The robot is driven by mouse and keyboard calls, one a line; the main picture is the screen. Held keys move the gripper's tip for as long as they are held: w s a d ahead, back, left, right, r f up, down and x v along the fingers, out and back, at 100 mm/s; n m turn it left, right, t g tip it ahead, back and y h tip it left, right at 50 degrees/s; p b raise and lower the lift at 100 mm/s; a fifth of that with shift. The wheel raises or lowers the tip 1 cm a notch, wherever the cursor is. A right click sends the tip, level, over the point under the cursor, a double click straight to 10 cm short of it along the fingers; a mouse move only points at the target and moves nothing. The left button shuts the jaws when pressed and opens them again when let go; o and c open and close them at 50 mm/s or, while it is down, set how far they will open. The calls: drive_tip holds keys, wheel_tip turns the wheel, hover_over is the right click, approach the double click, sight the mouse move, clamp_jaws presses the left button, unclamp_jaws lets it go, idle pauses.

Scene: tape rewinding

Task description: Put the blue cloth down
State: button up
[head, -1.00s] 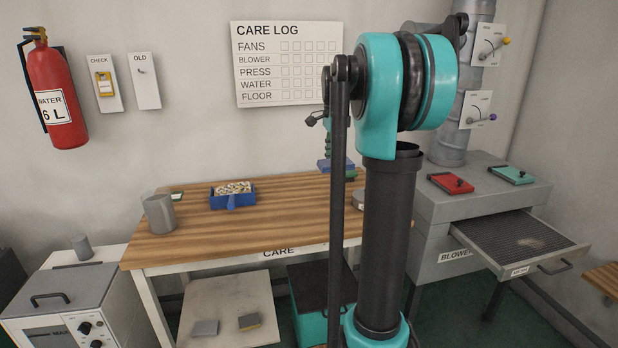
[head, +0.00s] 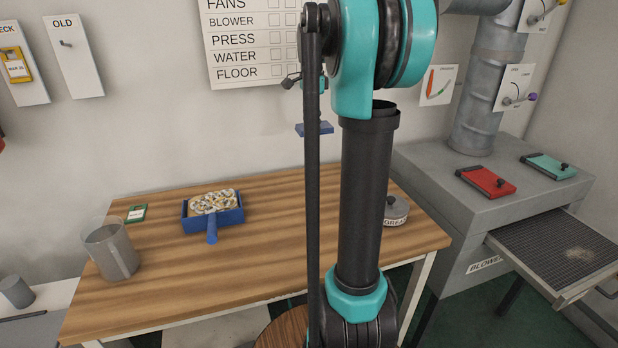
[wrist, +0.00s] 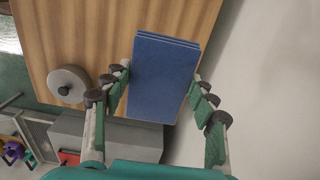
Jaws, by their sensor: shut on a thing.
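The blue cloth (wrist: 163,75) is a flat, folded, layered rectangle in the wrist view. My gripper (wrist: 159,82) is shut on it, with a green-padded finger at each long side. In the head view the cloth (head: 315,129) shows against the wall, raised above the back of the wooden table (head: 290,215). My own arm hides part of it and most of my gripper (head: 312,105) there. In the wrist view the cloth hangs over the table's back edge area, near the wall.
A round grease tin (head: 396,210) stands at the right. The grey blower (head: 440,200) adjoins beyond. Bare wood lies between.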

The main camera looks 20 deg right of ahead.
sight(311, 184)
wheel_tip(311, 184, down, 20)
drive_tip(key=shift+w+r, duration=0.1)
drive_tip(key=shift+r, duration=0.05)
idle(0.4)
drive_tip(key=o, duration=1.2)
wheel_tip(311, 184, up, 12)
